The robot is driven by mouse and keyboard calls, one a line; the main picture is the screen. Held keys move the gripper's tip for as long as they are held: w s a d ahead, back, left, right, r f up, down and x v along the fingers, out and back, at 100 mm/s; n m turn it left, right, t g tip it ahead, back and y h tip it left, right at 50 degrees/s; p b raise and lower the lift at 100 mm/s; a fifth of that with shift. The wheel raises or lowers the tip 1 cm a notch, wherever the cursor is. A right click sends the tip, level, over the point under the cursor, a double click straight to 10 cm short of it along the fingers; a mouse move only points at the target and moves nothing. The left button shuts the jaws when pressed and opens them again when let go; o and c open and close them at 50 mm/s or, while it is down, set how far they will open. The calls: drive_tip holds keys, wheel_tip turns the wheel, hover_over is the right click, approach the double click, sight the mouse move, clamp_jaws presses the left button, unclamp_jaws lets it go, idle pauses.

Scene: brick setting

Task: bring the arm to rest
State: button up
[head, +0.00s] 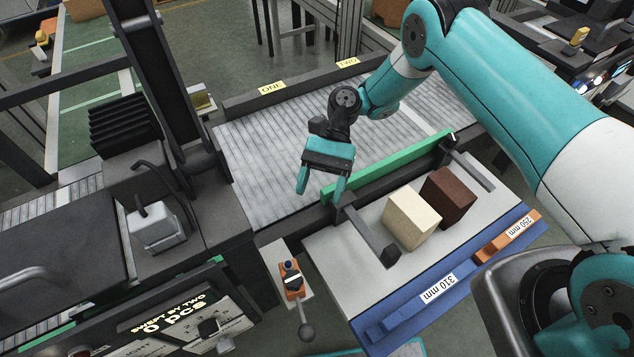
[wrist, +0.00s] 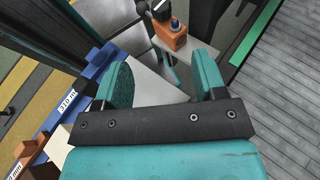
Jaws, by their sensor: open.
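My gripper (head: 321,185) hangs in the air near the front edge of the roller conveyor (head: 270,150) in the head view. Its two teal fingers are apart with nothing between them. In the wrist view the open fingers (wrist: 163,85) point toward an orange switch box (wrist: 172,35) with a dark knob. My teal and white arm reaches in from the right.
A cream brick (head: 411,218) and a dark brown brick (head: 448,196) stand on a pale table (head: 335,250) right of my gripper. A green rail (head: 390,167) runs between table and conveyor. A blue gauge bar (head: 455,285) lines the table's front. A dark machine frame stands left.

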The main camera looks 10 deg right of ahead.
drive_tip(key=shift+r, duration=0.1)
wheel_tip(320, 180, up, 16)
drive_tip(key=s+n+t+b, duration=0.2)
drive_tip(key=n+t+b, duration=0.2)
drive_tip(key=n+t, duration=0.2)
drive_tip(key=s+d+r+n+t+h+b, duration=0.1)
drive_tip(key=s+d+n+t, duration=0.5)
drive_tip(key=s, duration=0.6)
wheel_tip(320, 180, up, 2)
drive_tip(key=d+b, duration=0.1)
drive_tip(key=d, duration=0.1)
drive_tip(key=shift+d+r+h+b, duration=0.15)
drive_tip(key=shift+d+h+b, duration=0.2)
drive_tip(key=shift+d+h, duration=0.05)
